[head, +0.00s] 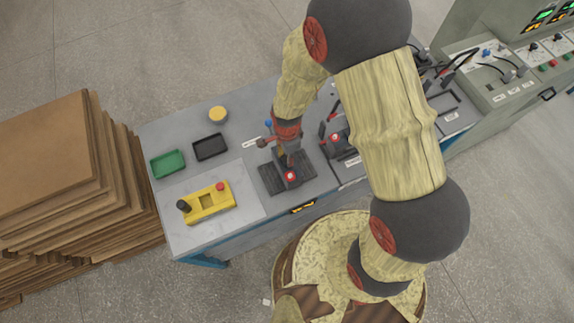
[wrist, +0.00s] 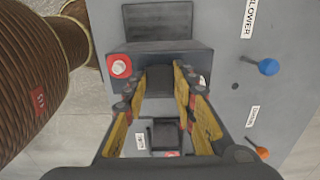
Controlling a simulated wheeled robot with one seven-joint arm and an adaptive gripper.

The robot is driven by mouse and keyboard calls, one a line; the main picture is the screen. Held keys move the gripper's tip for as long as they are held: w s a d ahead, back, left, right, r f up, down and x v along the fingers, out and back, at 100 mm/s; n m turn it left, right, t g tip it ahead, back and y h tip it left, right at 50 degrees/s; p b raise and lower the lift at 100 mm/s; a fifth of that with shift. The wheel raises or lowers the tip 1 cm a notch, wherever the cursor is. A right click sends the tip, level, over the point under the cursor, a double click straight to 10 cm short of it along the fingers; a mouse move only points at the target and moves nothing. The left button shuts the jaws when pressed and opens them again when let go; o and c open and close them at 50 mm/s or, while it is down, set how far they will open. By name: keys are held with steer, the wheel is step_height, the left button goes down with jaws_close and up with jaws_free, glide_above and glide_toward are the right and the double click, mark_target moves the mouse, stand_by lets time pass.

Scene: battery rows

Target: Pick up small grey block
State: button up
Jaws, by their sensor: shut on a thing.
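A small dark grey block (wrist: 160,81) shows in the wrist view between the tips of my gripper's yellow-sided fingers (wrist: 161,88). The fingers are shut on it from left and right. Directly beyond it is a grey box-shaped fixture (wrist: 200,58) with a red button (wrist: 119,66) on its left; I cannot tell whether the block touches the fixture. In the head view my gripper (head: 284,158) points down over the dark ridged plate (head: 268,178), close behind the red button (head: 290,176). The block is too small and covered to make out there.
Levers and a red knob (head: 335,138) stand close right of my gripper. Stacked boards (head: 50,175) stand far left.

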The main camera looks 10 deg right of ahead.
jaws_close()
steer(key=shift+w, duration=0.15)
stand_by(0.4)
steer(key=shift+r, duration=0.1)
